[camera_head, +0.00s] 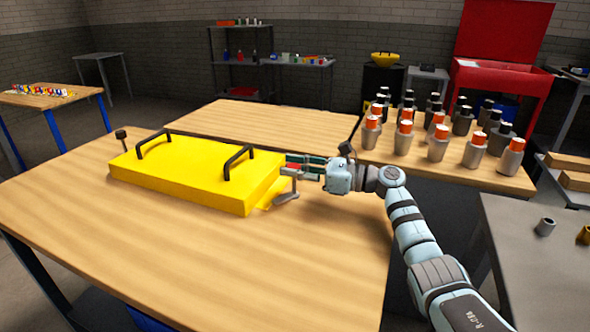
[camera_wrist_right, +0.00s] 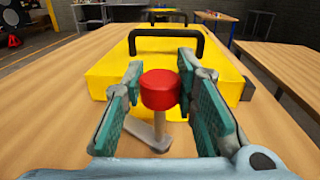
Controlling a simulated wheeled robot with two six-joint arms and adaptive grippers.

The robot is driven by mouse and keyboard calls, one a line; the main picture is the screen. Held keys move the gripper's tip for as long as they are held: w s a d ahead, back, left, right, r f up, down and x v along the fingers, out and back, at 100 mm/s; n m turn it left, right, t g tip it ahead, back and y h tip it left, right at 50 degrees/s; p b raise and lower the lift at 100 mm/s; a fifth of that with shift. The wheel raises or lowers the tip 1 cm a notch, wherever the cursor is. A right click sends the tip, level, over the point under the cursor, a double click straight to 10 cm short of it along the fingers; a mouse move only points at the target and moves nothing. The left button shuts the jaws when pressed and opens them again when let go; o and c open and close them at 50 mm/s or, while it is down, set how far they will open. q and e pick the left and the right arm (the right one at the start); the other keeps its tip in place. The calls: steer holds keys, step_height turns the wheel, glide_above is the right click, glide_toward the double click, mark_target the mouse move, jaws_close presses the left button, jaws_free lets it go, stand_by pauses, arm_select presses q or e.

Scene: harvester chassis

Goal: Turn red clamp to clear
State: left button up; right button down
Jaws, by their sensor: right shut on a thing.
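The red clamp has a red knob (camera_wrist_right: 160,90) on a grey post, with a grey lever foot (camera_wrist_right: 150,135) low beside it. In the head view the clamp's grey foot (camera_head: 287,197) shows at the right end of the yellow cover (camera_head: 195,175). My right gripper (camera_head: 300,165) reaches in from the right, level with the knob. In the right wrist view its green-padded fingers stand on both sides of the red knob, and it is shut on it. The fingers partly hide the knob in the head view. My left gripper is out of view.
The yellow cover has two black handles (camera_head: 238,160) and lies on a wooden table (camera_head: 180,260). A black knob (camera_head: 121,136) stands at its far left end. Another table behind holds several grey and orange-capped cylinders (camera_head: 438,143). The table front is clear.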

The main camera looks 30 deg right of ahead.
steer(key=c, duration=1.2)
jaws_free()
steer(key=shift+c, duration=0.2)
steer(key=v, duration=1.2)
steer(key=shift+w, duration=0.1)
